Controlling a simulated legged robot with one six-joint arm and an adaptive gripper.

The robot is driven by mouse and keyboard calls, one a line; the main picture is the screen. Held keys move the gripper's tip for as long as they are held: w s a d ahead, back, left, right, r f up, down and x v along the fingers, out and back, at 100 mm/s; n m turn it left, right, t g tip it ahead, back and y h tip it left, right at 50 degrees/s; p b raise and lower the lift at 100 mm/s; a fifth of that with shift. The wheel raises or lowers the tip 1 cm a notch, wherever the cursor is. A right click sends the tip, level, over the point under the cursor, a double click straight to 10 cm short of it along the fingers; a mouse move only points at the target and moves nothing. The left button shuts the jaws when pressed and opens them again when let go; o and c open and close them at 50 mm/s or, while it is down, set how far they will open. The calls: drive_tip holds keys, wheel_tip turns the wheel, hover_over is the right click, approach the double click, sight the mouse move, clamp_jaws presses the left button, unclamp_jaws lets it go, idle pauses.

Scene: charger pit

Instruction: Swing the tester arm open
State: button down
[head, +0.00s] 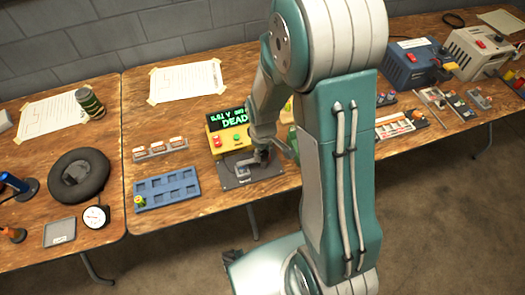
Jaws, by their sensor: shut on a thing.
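The tester (216,124) is a yellow box with a red and a green button and a green display that reads a voltage and "DEAD". Its dark base plate (238,182) lies in front of it on the middle table. My gripper (264,157) is low over the right part of the plate, at the tester arm, and shut on it. The tester arm is small here and mostly covered by my gripper, so its angle is hard to tell. A small grey piece is on the plate left of my gripper.
A blue tray (154,194) with empty pockets lies left of the plate, with a small yellow-green cell (139,201) at its corner. A labelled rack (160,148) stands behind it. My arm hides the table to the right of the tester.

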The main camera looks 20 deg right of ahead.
drive_tip(key=m, duration=0.4)
drive_tip(key=shift+f+m, duration=0.1)
drive_tip(key=shift+m, duration=0.3)
drive_tip(key=m, duration=0.4)
drive_tip(key=shift+s+d+m, duration=0.1)
drive_tip(key=shift+d+m, duration=0.05)
drive_tip(key=shift+m, duration=0.15)
drive_tip(key=m, duration=0.4)
drive_tip(key=shift+s+d+m, duration=0.1)
drive_tip(key=shift+m, duration=2)
drive_tip(key=shift+c, duration=1.3)
unclamp_jaws()
